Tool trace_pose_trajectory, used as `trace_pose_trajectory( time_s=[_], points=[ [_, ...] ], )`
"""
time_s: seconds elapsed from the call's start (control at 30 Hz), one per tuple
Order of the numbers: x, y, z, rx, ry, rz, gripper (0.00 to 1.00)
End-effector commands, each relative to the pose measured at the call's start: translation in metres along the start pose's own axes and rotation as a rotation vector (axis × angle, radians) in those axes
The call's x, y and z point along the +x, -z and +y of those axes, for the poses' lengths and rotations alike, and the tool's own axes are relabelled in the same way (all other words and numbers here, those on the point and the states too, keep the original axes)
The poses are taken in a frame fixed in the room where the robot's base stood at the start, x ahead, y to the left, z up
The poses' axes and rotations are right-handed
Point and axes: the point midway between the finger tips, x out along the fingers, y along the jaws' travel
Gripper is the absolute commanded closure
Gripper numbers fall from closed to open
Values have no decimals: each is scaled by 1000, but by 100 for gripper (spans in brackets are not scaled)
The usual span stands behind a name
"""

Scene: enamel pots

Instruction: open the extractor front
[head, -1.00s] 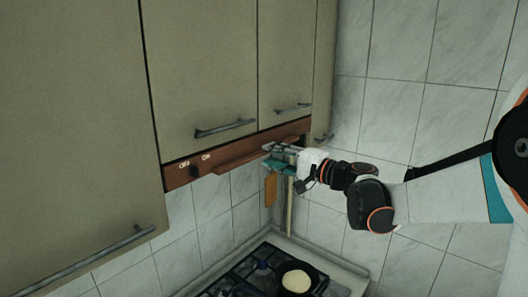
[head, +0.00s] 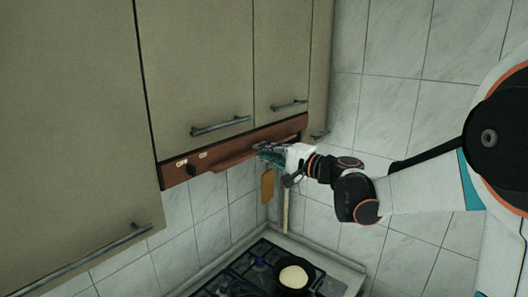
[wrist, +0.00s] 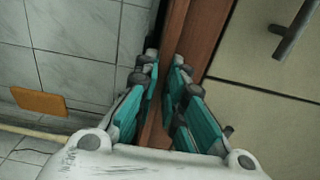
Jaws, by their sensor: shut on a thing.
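The extractor front (head: 222,151) is a reddish-brown wooden strip with a protruding lip, running under the beige wall cabinets in the head view. It also shows in the wrist view (wrist: 204,35), running down between my fingers. My gripper (head: 263,151) is at the right part of the strip, near the corner. In the wrist view its teal-padded fingers (wrist: 164,75) stand on both sides of the lip and are shut on it. The exact finger contact is partly hidden in the head view. I cannot tell whether the front is pulled out at all.
Cabinet handles (head: 221,126) project just above the strip. An orange-brown board (head: 267,186) hangs below my gripper. The hob with a pan (head: 291,277) is further below. The tiled wall stands at the right.

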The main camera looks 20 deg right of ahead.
Motion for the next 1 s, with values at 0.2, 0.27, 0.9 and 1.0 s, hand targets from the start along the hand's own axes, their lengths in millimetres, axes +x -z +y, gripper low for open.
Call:
trace_pose_trajectory(
  time_s=[0.2, 0.27, 0.9, 1.0],
  points=[
    [-53, 2, 2, -1, -1, 5, 100],
    [-69, 2, 2, -1, -2, 5, 100],
    [-129, 0, 1, -1, -2, 0, 100],
    [-129, 0, 1, -1, -2, 0, 79]
  ],
)
